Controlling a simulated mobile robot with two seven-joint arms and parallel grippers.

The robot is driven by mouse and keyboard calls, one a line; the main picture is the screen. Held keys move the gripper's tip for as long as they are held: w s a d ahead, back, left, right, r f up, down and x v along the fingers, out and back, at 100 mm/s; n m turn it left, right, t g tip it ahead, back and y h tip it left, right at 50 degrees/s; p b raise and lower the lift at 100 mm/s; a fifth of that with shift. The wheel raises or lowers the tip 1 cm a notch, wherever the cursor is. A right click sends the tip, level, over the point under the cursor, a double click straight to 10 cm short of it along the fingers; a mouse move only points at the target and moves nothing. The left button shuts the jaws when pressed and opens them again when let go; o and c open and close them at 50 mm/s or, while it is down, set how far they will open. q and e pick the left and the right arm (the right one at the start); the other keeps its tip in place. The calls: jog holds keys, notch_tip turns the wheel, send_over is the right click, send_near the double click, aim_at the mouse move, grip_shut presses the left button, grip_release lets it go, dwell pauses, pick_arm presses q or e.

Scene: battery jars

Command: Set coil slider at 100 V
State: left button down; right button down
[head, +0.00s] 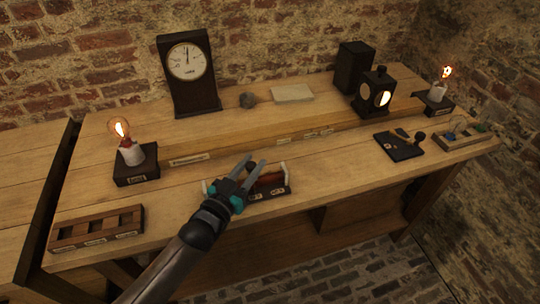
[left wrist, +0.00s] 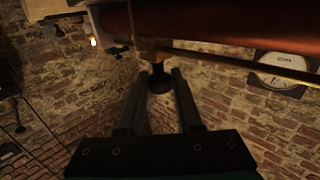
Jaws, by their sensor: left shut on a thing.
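The coil (head: 272,178), a red-brown cylinder on a dark base, stands near the bench's front edge. In the left wrist view the coil (left wrist: 230,22) runs across the top, with a brass rod (left wrist: 235,61) beside it. A black slider knob (left wrist: 159,82) hangs at the rod, between my left fingertips. My left gripper (head: 254,162) reaches over the coil's left part in the head view and is shut on this knob. Its arm and fingers hide part of the coil, and the slider's reading cannot be made out. My right gripper is in neither view.
A dial meter (head: 187,62) stands at the back, beside a stone and a pale block (head: 292,94). Lit bulbs stand left (head: 131,153) and right (head: 440,95). A slotted wooden rack (head: 97,228) is front left. A black switch board (head: 399,146) and lantern (head: 376,93) are right.

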pick_arm(q)
jog(key=a, duration=0.2)
jog(key=s+a, duration=0.1)
jog(key=a, duration=0.1)
jog(key=s+a+p, duration=0.1)
jog(key=a, duration=0.1)
jog(key=shift+f, duration=0.1)
jog(key=c, duration=0.6)
grip_release()
jog(key=p+v, duration=0.2)
jog(key=v, duration=1.3)
jog(key=shift+s, duration=0.1)
